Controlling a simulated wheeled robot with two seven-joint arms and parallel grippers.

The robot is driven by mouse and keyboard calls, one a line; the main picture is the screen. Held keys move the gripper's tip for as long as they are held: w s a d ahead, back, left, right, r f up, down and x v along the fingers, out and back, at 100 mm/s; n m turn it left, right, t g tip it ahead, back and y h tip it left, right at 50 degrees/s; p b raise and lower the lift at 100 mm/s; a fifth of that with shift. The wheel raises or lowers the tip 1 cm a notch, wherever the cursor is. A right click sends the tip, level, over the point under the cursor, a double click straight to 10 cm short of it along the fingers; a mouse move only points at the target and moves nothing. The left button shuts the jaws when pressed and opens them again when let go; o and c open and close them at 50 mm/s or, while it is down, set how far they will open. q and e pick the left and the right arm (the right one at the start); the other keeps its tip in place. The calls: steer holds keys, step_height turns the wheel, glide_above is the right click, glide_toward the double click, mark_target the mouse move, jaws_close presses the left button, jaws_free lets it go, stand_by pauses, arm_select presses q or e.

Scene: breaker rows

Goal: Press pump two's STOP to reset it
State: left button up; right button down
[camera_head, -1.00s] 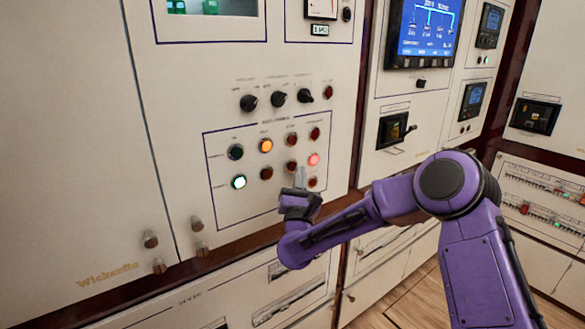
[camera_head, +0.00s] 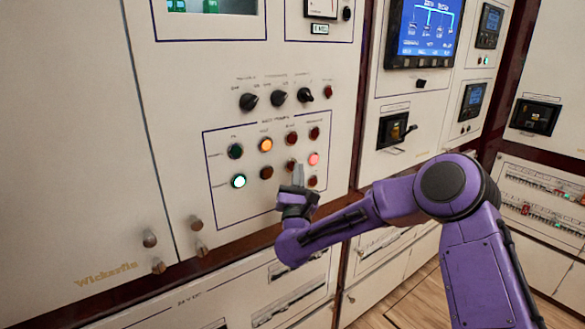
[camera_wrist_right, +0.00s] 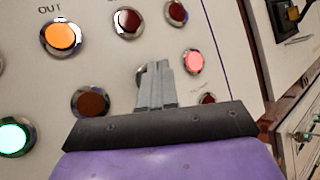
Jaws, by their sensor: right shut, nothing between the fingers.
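The button panel (camera_head: 222,206) carries two rows of round buttons. The lower row shows a lit green button (camera_head: 238,181), a dark red-brown one (camera_head: 266,172) and a dark red one (camera_head: 291,166). A lit pink-red lamp (camera_head: 314,158) and a small dark red one (camera_head: 312,181) are at the right. The labels are too small to tell which is pump two's STOP. My right gripper (camera_head: 299,170) is shut and empty, just below the third lower button. In the right wrist view its fingertips (camera_wrist_right: 155,68) mostly hide that button; contact cannot be told.
The upper row holds a dark green button (camera_head: 235,151), a lit orange one (camera_head: 265,145) and two dark red ones. Black rotary knobs (camera_head: 278,96) stick out above. Metal knobs (camera_head: 197,223) protrude at lower left. A breaker handle (camera_head: 396,130) stands at right.

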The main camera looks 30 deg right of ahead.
steer(key=shift+w+b, duration=0.3)
steer(key=shift+w, duration=0.15)
stand_by(0.3)
steer(key=shift+s, duration=0.1)
steer(key=shift+s+b, duration=0.3)
steer(key=shift+s, duration=0.45)
steer(key=s+b, duration=0.1)
steer(key=s, duration=0.4)
steer(key=shift+d, duration=0.2)
stand_by(0.8)
